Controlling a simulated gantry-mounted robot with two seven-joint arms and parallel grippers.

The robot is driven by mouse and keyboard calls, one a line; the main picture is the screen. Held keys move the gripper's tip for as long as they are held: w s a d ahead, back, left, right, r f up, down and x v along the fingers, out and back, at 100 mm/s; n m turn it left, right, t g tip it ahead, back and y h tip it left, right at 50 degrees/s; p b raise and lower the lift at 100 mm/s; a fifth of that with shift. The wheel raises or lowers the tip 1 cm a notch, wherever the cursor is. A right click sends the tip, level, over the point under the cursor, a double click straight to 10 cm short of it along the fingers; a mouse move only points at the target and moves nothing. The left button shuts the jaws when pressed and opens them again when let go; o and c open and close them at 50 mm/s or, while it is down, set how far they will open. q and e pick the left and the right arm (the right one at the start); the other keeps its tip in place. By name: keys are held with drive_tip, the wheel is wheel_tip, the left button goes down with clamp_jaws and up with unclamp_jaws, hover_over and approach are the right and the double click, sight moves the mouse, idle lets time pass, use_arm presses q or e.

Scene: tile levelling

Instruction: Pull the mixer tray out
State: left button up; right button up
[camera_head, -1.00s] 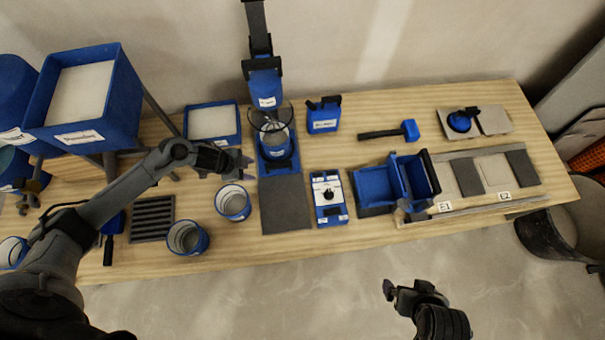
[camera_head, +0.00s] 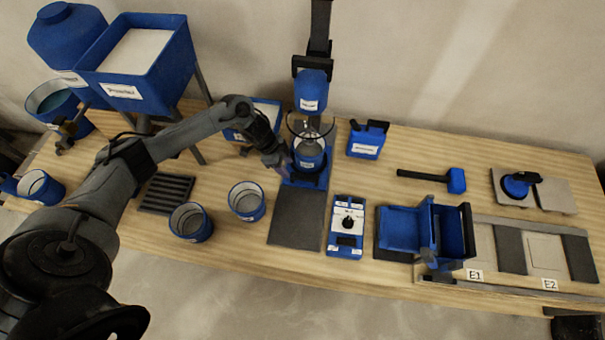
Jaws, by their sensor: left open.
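The mixer (camera_head: 311,90) stands at the back middle of the table, its blue head above a guard ring and whisk. A blue mixing cup (camera_head: 309,155) sits under the head on the blue mixer tray (camera_head: 318,188). A dark flat pad (camera_head: 297,218) lies in front of the tray. My left gripper (camera_head: 284,162) is beside the tray and cup, just to their left, with its jaws open; I cannot tell whether it touches the tray. My right gripper is out of the picture.
Two blue-rimmed buckets (camera_head: 246,201) (camera_head: 190,222) stand in front of my left arm. A control box (camera_head: 346,227) is right of the pad.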

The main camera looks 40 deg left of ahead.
sight(304, 176)
use_arm(q)
drive_tip(key=w+d, duration=0.2)
drive_tip(key=d, duration=0.1)
drive_tip(key=shift+d, duration=0.15)
drive_tip(key=b+x, duration=0.1)
drive_tip(key=x, duration=0.2)
drive_tip(key=shift+w+d+f, duration=0.1)
drive_tip(key=shift+f, duration=0.15)
drive_tip(key=shift+w+d+f+b, duration=0.1)
drive_tip(key=shift+d+f+b, duration=0.1)
drive_tip(key=shift+f, duration=0.15)
drive_tip(key=shift+w+d+f+b, duration=0.1)
drive_tip(key=shift+f+b, duration=0.1)
drive_tip(key=shift+f, duration=0.1)
drive_tip(key=shift+c, duration=0.2)
clamp_jaws()
